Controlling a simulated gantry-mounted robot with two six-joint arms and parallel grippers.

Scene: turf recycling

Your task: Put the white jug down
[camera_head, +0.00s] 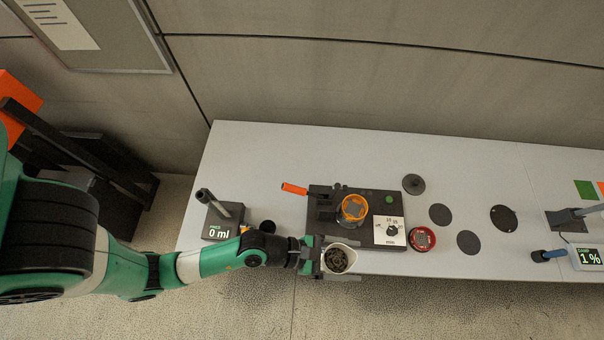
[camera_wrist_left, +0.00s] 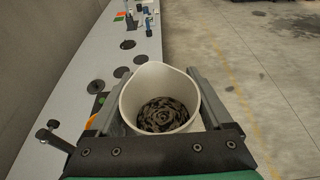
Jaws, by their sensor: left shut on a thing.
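The white jug (camera_head: 338,258) is at the front edge of the table in the head view, with dark shredded material inside. In the left wrist view the white jug (camera_wrist_left: 143,82) sits between the two fingers, with the dark material at its bottom. My left gripper (camera_head: 320,258) is shut on the jug and comes at it from the left. In the wrist view the fingers of my left gripper (camera_wrist_left: 160,105) lie along both sides of the jug. The jug looks about upright. Whether its base touches the table cannot be told. My right gripper is not in view.
A dark machine (camera_head: 325,203) with an orange jar (camera_head: 354,208) and a dial panel (camera_head: 389,231) stands behind the jug. A red round container (camera_head: 422,238) is right of it. Several flat dark discs (camera_head: 440,214) lie further right. A "0 ml" display (camera_head: 218,231) stands left.

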